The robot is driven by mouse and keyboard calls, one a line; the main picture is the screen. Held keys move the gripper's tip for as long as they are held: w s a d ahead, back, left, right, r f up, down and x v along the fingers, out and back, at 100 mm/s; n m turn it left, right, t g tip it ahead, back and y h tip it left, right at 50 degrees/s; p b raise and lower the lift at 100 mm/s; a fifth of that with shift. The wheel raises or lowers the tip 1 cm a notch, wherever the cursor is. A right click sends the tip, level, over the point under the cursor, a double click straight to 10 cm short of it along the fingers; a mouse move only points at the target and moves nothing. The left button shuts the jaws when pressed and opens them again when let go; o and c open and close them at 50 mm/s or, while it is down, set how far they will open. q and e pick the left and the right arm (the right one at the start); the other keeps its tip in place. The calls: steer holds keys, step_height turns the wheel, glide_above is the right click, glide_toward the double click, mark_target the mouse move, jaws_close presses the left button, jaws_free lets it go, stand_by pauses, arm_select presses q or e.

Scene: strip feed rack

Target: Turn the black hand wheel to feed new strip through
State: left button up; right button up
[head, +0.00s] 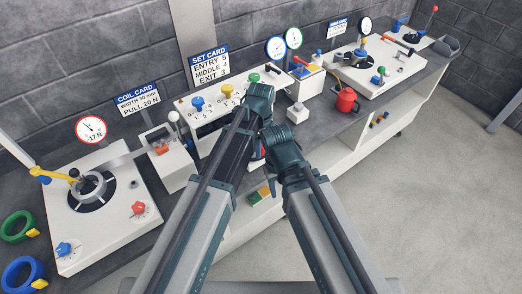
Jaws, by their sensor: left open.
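I cannot pick out a black hand wheel with certainty; my arms hide part of the middle of the bench. A dark round part (410,38) sits on the far right panel, near a red-tipped lever (433,10). My left gripper (257,153) is mostly hidden among my arm links at the middle of the bench front. It is open, and I see nothing held in it. My right arm reaches in from the lower right, and its fingers do not show. A white set card (209,66) reads ENTRY 5, MIDDLE 4, EXIT 3 above a panel with blue (197,103) and yellow (226,91) knobs.
A left panel (120,220) holds a reel (90,188) with a yellow-handled lever and a dial (91,129). Green (17,226) and blue (22,273) rings lie at far left. Floor at right is clear.

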arm_select(q)
jaws_close()
stand_by(0.3)
